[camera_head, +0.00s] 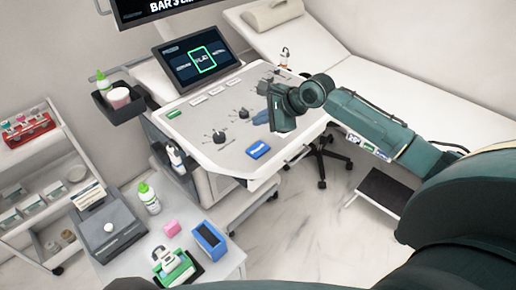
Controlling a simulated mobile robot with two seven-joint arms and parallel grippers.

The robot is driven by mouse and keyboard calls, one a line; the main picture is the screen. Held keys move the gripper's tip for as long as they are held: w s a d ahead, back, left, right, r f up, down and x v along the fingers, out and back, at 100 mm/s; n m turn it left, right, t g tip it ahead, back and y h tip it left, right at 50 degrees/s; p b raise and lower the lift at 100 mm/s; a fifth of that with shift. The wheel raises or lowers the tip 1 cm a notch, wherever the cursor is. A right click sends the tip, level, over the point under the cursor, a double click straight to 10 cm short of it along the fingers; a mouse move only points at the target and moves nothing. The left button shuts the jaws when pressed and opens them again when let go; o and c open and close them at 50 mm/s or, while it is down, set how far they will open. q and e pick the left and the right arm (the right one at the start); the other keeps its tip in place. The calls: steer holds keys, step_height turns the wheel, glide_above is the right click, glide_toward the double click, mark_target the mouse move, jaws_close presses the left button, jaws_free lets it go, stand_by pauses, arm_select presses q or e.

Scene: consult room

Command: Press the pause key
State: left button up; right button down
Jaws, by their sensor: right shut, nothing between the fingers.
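A console (205,160) with a pale, sloped control panel stands in the middle of the head view. A raised blue key (258,150) with a small light marking sits near its front edge. A green key (174,114) is at the panel's upper left. The markings are too small to read, so I cannot tell which key is pause. My right gripper (278,124) is shut and empty, above the right part of the panel, up and to the right of the blue key and apart from it. It hides part of the panel. My left gripper is out of view.
Knobs (218,135) and pale keys stick up from the panel. A lit screen (196,58) stands behind it. A couch (375,105) lies to the right. A side table with a blue box (208,240) and a bottle (149,198) is at front left.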

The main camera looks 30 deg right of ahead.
mark_target(262, 150)
steer(key=shift+w+d+r+m, duration=0.25)
steer(key=shift+d+r+m, duration=0.05)
steer(key=shift+f, duration=0.1)
